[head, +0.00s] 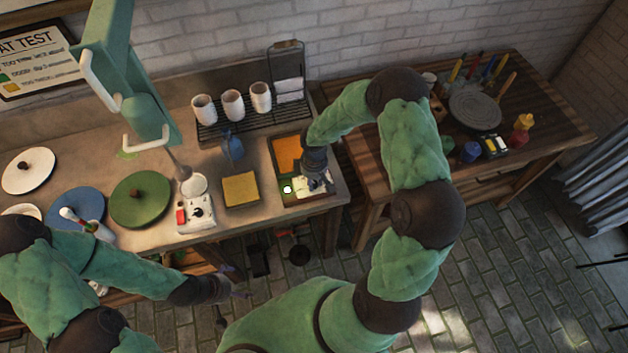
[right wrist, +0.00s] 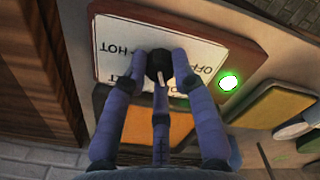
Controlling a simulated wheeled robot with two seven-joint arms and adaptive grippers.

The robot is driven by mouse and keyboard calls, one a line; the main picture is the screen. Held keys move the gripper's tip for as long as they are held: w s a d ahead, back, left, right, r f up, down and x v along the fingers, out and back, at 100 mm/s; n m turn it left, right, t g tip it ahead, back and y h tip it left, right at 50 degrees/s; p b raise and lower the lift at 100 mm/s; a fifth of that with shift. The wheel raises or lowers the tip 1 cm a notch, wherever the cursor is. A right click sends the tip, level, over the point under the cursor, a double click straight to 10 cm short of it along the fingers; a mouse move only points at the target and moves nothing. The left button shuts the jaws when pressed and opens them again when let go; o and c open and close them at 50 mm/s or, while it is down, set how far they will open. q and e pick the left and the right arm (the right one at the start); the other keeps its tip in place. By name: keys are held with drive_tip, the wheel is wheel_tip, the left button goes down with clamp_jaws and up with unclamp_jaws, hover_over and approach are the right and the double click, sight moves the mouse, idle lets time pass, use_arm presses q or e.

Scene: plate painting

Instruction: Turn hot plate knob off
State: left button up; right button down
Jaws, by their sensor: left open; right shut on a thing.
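The hot plate (head: 287,150) is a brown-framed unit with an orange surface, at the right end of the long counter. Its white panel (right wrist: 115,45) carries the words HOT and OFF and another label partly hidden by a finger. A green light (right wrist: 228,82) glows on the frame beside it. The black knob (right wrist: 156,62) stands on the panel. My right gripper (right wrist: 160,75) is shut on the knob, its fingers around it. It covers the knob in the head view (head: 318,182). A pale mark shows on the knob; its exact setting is unclear. My left gripper (head: 238,283) is open and empty, low in front of the counter.
A yellow pad (head: 240,190) and blue bottle (head: 232,146) are left of the hot plate. A white box with a dial (head: 197,213) stands further left. Several white cups on a rack (head: 222,126) are behind. A wooden table (head: 540,115) is at right.

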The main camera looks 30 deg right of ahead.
drive_tip(key=n+p, duration=0.1)
drive_tip(key=n, duration=0.5)
drive_tip(key=shift+p, duration=0.35)
drive_tip(key=n+p, duration=0.2)
drive_tip(key=n, duration=0.4)
drive_tip(key=shift+n, duration=0.4)
drive_tip(key=c, duration=1)
unclamp_jaws()
wheel_tip(320, 180, up, 12)
